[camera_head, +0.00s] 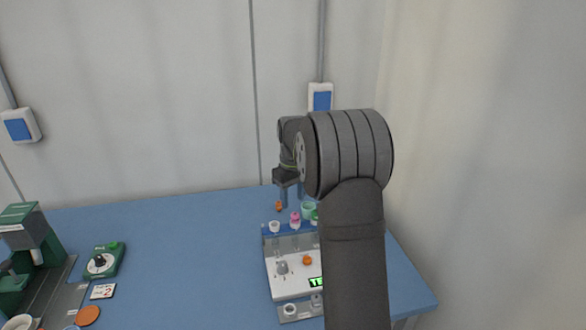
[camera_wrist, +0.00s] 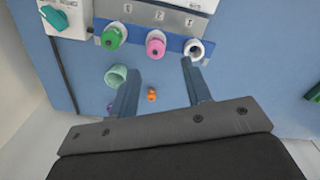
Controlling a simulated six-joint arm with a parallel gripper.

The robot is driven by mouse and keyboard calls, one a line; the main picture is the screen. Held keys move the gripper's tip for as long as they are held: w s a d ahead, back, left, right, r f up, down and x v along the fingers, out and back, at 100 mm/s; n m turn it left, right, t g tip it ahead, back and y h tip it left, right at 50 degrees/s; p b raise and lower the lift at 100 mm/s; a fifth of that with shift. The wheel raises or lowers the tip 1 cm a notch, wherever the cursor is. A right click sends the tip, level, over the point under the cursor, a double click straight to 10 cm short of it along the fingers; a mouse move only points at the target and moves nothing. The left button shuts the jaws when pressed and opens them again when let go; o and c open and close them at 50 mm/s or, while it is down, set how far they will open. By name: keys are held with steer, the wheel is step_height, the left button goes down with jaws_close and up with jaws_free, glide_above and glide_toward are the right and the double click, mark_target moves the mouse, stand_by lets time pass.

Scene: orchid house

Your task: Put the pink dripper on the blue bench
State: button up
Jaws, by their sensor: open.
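The pink dripper (camera_head: 295,218) stands in the blue strip at the back edge of a white and grey station (camera_head: 280,265) on the blue bench (camera_head: 180,240). In the wrist view the pink dripper (camera_wrist: 156,44) sits between a green dripper (camera_wrist: 113,36) and a white ring-shaped piece (camera_wrist: 196,48). My gripper (camera_head: 288,196) is open and empty above the bench, just behind the station. In the wrist view my gripper's fingers (camera_wrist: 159,72) are apart, with the pink dripper slightly beyond the tips. My arm hides the station's right part in the head view.
A mint cup (camera_wrist: 116,76) and a small orange piece (camera_wrist: 152,95) are on the bench near my fingers. A green machine (camera_head: 35,245), a dial box (camera_head: 104,262) and an orange disc (camera_head: 88,315) stand at the left. The bench middle is clear.

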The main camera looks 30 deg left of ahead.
step_height(320, 180, up, 11)
steer(key=shift+f, duration=0.2)
steer(key=shift+o, duration=0.4)
steer(key=shift+r, duration=0.45)
steer(key=d+f+n+y, duration=0.2)
steer(key=d+n+y, duration=0.15)
steer(key=d, duration=0.45)
glide_toward(296, 214)
steer(key=shift+y, duration=0.45)
steer(key=x, duration=0.9)
steer(key=shift+d+f, duration=0.15)
steer(key=shift+d, duration=0.2)
jaws_close()
